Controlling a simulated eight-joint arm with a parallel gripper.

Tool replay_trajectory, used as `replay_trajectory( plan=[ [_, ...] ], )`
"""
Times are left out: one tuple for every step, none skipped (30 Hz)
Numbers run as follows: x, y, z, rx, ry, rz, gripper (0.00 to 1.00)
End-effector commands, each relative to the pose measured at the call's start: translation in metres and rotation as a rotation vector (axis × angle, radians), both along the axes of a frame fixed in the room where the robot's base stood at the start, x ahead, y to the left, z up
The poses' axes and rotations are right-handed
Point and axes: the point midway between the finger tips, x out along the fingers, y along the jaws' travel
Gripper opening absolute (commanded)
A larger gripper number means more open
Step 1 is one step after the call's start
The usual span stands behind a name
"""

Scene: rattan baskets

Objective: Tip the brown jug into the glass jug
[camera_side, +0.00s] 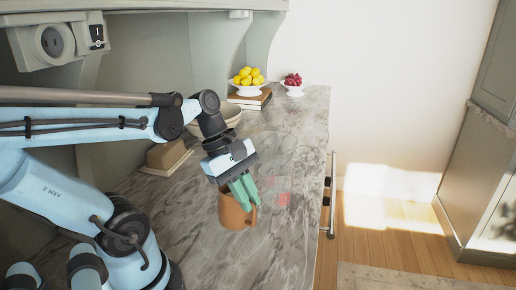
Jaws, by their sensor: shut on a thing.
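The brown jug (233,214) is upright or nearly so near the middle of the counter, its handle on the right. My gripper (245,196) reaches down with green fingers at the jug's upper right side and is shut on it. The fingers hide part of the rim, and I cannot tell whether the jug's base touches the counter. A faint, see-through shape, apparently the glass jug (272,150), stands behind and to the right of the brown jug. Its outline is hard to make out.
A small reddish patch (283,199) shows right of the brown jug. A pale bowl (228,118), a covered butter dish (167,155), a bowl of lemons (248,85) and a bowl of red fruit (293,87) stand farther back. The marble counter (190,235) is clear in front, ending at right.

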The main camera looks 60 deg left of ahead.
Motion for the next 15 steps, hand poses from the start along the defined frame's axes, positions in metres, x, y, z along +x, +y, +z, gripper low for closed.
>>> replay_trajectory(
  plan=[
    [0.000, 0.000, 0.008, 0.000, -0.001, 0.000, 0.00],
    [0.000, 0.000, 0.011, 0.000, -0.001, 0.000, 0.00],
    [0.000, 0.000, 0.016, 0.000, -0.001, 0.000, 0.00],
    [0.000, 0.000, 0.019, 0.000, -0.001, 0.000, 0.00],
    [0.000, 0.000, 0.022, 0.000, -0.001, 0.000, 0.00],
    [0.000, 0.000, 0.026, 0.000, -0.001, 0.000, 0.00],
    [0.000, 0.000, 0.029, 0.000, -0.001, 0.000, 0.00],
    [0.000, 0.000, 0.031, 0.000, -0.001, 0.000, 0.00],
    [0.000, 0.000, 0.034, 0.000, -0.001, 0.000, 0.00],
    [0.001, 0.000, 0.035, 0.000, -0.001, 0.000, 0.00],
    [0.001, 0.000, 0.037, 0.000, -0.001, 0.000, 0.00],
    [0.002, 0.001, 0.040, 0.000, -0.001, 0.000, 0.00],
    [0.004, 0.001, 0.041, 0.001, -0.002, 0.001, 0.00],
    [0.007, 0.002, 0.043, 0.001, -0.002, 0.002, 0.00],
    [0.011, 0.003, 0.046, 0.001, -0.003, 0.003, 0.00]
  ],
)
